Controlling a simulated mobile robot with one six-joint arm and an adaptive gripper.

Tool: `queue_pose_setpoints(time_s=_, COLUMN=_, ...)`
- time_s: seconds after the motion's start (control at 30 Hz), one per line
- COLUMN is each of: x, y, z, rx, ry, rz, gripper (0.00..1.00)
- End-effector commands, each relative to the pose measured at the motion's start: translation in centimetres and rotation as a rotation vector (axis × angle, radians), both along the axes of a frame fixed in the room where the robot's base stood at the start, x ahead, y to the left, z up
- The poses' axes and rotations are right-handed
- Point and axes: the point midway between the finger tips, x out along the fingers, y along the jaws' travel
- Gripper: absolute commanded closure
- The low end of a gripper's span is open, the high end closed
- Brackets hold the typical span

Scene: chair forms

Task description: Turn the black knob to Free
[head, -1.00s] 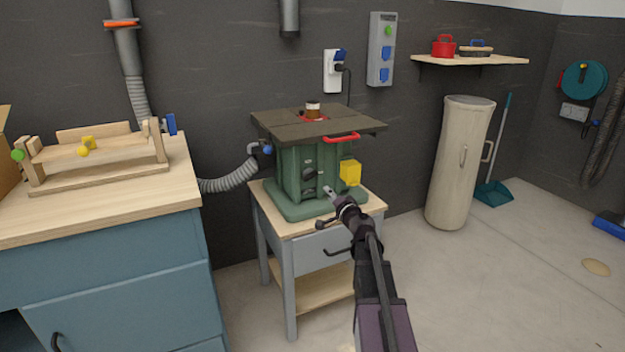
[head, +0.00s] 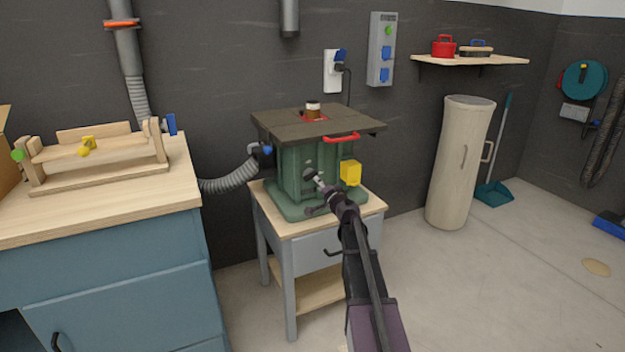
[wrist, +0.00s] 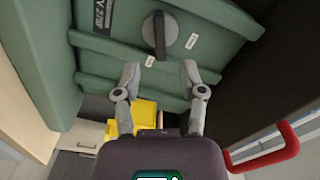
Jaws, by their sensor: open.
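The black knob (wrist: 159,34) is a dark bar on a round grey dial, on the green machine's front face in the wrist view. The bar runs roughly up and down the picture. Two small white labels (wrist: 191,41) sit beside the dial; their text is too small to read. My gripper (wrist: 161,74) is open and empty, its fingertips below the knob in the picture and apart from it. In the head view, the green machine (head: 290,165) stands on a small cabinet, and my gripper (head: 317,178) is close in front of its face, partly covering the knob area.
A yellow box (head: 350,173) sticks out right of my gripper; it also shows in the wrist view (wrist: 143,108). A red handle (head: 341,138) juts from the dark tabletop (head: 280,124) above. A wooden workbench (head: 130,205) stands left.

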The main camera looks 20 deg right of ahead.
Motion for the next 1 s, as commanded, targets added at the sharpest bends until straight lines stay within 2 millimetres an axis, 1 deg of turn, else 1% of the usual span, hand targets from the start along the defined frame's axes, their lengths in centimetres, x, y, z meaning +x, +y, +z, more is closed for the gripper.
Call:
queue_pose_setpoints(time_s=0.03, x=1.2, y=-0.1, z=0.0, rx=0.0, ry=0.0, rz=0.001, gripper=0.47)
queue_pose_setpoints(time_s=0.2, x=3.6, y=0.1, z=0.0, rx=0.0, ry=0.0, rz=0.001, gripper=0.47)
queue_pose_setpoints(time_s=0.4, x=5.4, y=0.1, z=0.0, rx=0.0, ry=0.0, rz=0.0, gripper=0.47)
queue_pose_setpoints(time_s=0.57, x=6.0, y=0.2, z=0.0, rx=0.0, ry=0.0, rz=0.0, gripper=0.47)
queue_pose_setpoints(time_s=0.87, x=6.0, y=0.2, z=0.0, rx=0.0, ry=0.0, rz=0.0, gripper=0.47)
queue_pose_setpoints(time_s=0.9, x=6.0, y=0.2, z=0.0, rx=0.0, ry=0.0, rz=0.0, gripper=0.53)
queue_pose_setpoints(time_s=0.97, x=6.0, y=0.2, z=0.0, rx=0.0, ry=0.0, rz=0.0, gripper=0.71)
queue_pose_setpoints(time_s=1.0, x=6.0, y=0.2, z=0.0, rx=0.0, ry=0.0, rz=0.0, gripper=0.83)
